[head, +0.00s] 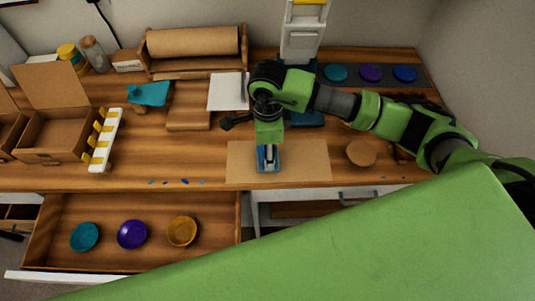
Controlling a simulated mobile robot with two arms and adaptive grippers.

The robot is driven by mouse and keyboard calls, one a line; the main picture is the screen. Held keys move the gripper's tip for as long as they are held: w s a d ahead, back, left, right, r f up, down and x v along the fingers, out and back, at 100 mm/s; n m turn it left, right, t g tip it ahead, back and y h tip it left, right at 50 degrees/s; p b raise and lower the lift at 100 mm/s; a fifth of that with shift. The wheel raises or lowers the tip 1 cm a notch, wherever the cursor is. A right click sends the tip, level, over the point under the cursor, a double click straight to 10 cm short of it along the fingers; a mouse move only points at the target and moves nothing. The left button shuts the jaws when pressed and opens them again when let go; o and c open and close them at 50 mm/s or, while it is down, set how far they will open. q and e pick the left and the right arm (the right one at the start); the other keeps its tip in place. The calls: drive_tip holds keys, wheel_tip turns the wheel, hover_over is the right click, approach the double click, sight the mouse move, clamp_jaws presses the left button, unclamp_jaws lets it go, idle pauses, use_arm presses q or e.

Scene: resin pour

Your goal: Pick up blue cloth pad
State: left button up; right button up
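A flat teal-blue piece (150,93), cloth-like, sits at the back left beside the wooden boards. My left gripper is not in view.
An open drawer (160,206) below the bench holds teal, purple and amber bowls. A white rack with yellow clips (104,140) and an open cardboard box (55,130) stand left. A paper roll (195,42) is at the back. A round wooden disc (361,152) lies right of the mat.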

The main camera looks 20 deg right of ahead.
drive_tip(key=shift+c, duration=1.3)
drive_tip(key=shift+r, duration=0.1)
drive_tip(key=shift+r, duration=0.65)
drive_tip(key=s+a+r+b, duration=0.1)
drive_tip(key=s+a+r, duration=0.2)
drive_tip(key=s+r, duration=0.2)
drive_tip(key=s+a+r+b, duration=0.2)
drive_tip(key=s+a+r, duration=0.1)
drive_tip(key=s+r, duration=0.3)
drive_tip(key=shift+s+a+r, duration=0.25)
drive_tip(key=shift+s, duration=0.5)
drive_tip(key=o, duration=0.5)
drive_tip(key=c, duration=0.4)
